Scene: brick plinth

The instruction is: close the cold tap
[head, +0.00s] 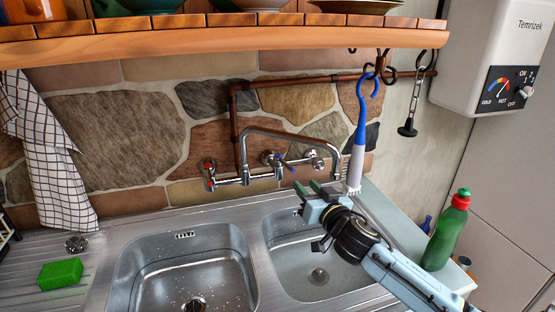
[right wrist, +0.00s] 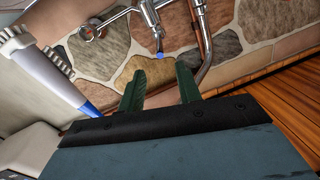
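The cold tap (head: 282,161) is a chrome tap with blue marks, near the middle of the wall-mounted pipework above the sink. In the right wrist view, a blue-tipped chrome part of the cold tap (right wrist: 159,55) shows just beyond the fingertips, in line with the gap between them. My right gripper (head: 306,187) is below and right of the tap. Its green fingers (right wrist: 160,82) are apart, with nothing between them. They appear clear of the tap. I cannot tell whether water runs. My left gripper is out of view.
A red-marked tap (head: 208,166) is at the left of the pipework. A blue-and-white brush (head: 358,135) hangs just right of my right gripper. A wooden shelf (head: 200,42) runs above. A green bottle (head: 445,235) stands at right, near my arm. The left basin (head: 150,240) is clear of my arms.

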